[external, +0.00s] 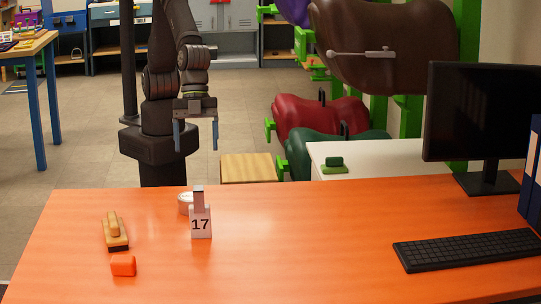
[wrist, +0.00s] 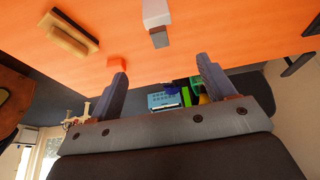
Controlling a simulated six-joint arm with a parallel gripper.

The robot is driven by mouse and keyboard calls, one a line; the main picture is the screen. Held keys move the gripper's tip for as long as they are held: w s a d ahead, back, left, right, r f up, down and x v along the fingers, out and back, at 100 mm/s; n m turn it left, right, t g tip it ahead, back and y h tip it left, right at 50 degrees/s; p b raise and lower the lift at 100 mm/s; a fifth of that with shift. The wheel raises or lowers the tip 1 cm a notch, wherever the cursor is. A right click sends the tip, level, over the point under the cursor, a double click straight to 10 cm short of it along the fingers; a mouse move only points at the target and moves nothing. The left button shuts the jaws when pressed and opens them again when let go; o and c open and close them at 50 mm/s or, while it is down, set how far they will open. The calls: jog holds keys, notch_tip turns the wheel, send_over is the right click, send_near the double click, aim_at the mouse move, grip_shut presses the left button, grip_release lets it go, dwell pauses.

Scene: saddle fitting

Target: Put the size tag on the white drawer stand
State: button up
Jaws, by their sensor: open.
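The size tag (external: 201,226) is a small white piece marked 17 with a grey top. It stands upright on the orange table, and it also shows at the top of the wrist view (wrist: 156,14). The white drawer stand (external: 385,153) is behind the table at right; only its white top shows clearly, with a green block-like item (external: 334,166) on it. My gripper (external: 197,143) is open and empty, in the air beyond the table's far edge and apart from the tag. Its two fingers (wrist: 163,82) show spread in the wrist view.
On the orange table (external: 300,240) are a wooden brush (external: 116,232), an orange block (external: 123,266) and a white round item (external: 186,203) partly behind the tag. A keyboard (external: 468,249) and monitor (external: 485,115) stand at right. The table's middle is clear.

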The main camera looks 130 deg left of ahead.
dwell(0.4)
jog(key=w+a+f+t, duration=0.3)
jog(key=a+f, duration=0.1)
jog(key=f, duration=0.2)
jog(key=t+h, duration=0.3)
jog(key=h, duration=0.3)
send_near(199, 218)
jog(key=x, duration=0.5)
jog(key=shift+w+d+f, duration=0.15)
jog(key=shift+d+f, duration=0.05)
jog(key=shift+d, duration=0.05)
jog(key=x, duration=0.5)
jog(key=shift+a, duration=0.1)
jog(key=c, duration=1.2)
jog(key=shift+o, duration=0.2)
